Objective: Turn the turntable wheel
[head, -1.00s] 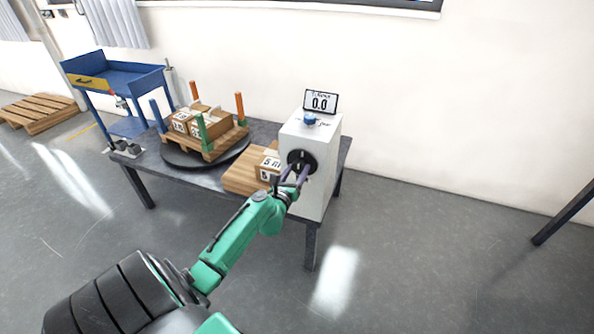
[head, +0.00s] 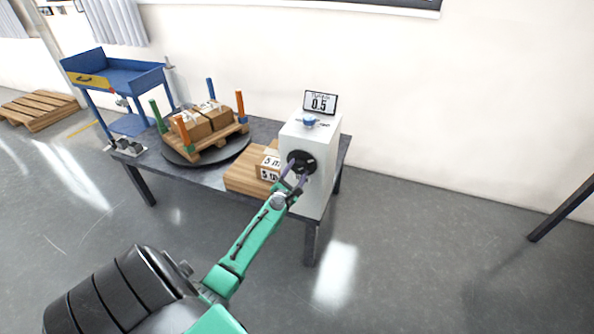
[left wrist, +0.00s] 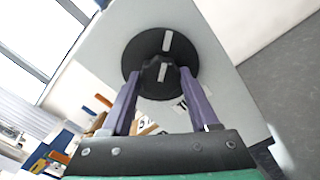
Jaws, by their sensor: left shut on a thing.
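The black turntable wheel (head: 301,163) is on the front of a white box (head: 317,190) at the right end of the table. My left gripper (head: 294,176) is shut on the wheel's hub; in the left wrist view its purple fingers close around the black hub of the wheel (left wrist: 188,50), which has white marks. The display (head: 320,102) on the box reads 0.5. The round black turntable (head: 228,157) bears a wooden pallet (head: 212,143) with cartons (head: 190,125) and orange, green and blue corner posts. My right gripper is not in view.
A wooden block (head: 243,178) with labelled cartons (head: 269,168) lies between turntable and white box. A blue knob (head: 309,119) is on top of the box. A blue cart (head: 110,75) stands behind the table (head: 205,176) at left. The floor in front is largely clear.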

